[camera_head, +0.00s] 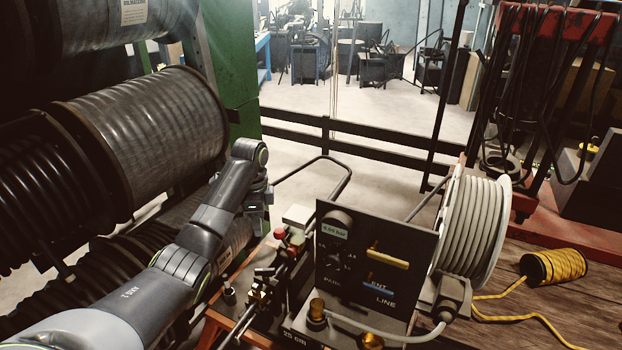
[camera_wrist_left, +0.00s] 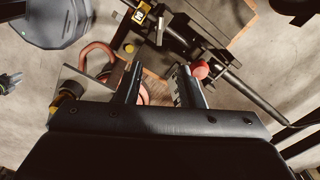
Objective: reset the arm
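My left arm comes in from the lower left of the head view. Its gripper (camera_head: 262,222) is above the left part of the bench machine, close to a red knob (camera_head: 280,233); the fingers are hard to make out there. In the left wrist view the two fingers of the left gripper (camera_wrist_left: 158,78) stand apart with nothing visibly held between them. A round red knob (camera_wrist_left: 201,70) shows just beyond the right finger. The black control panel (camera_head: 338,275) with yellow and blue handles stands right of my left arm. My right gripper does not show in the head view.
A yellow cord spool (camera_head: 554,267) lies on the wooden bench (camera_head: 520,300) at right. Large hose drums (camera_head: 150,130) crowd the left side. A dark rail (camera_head: 350,150) crosses behind the machine.

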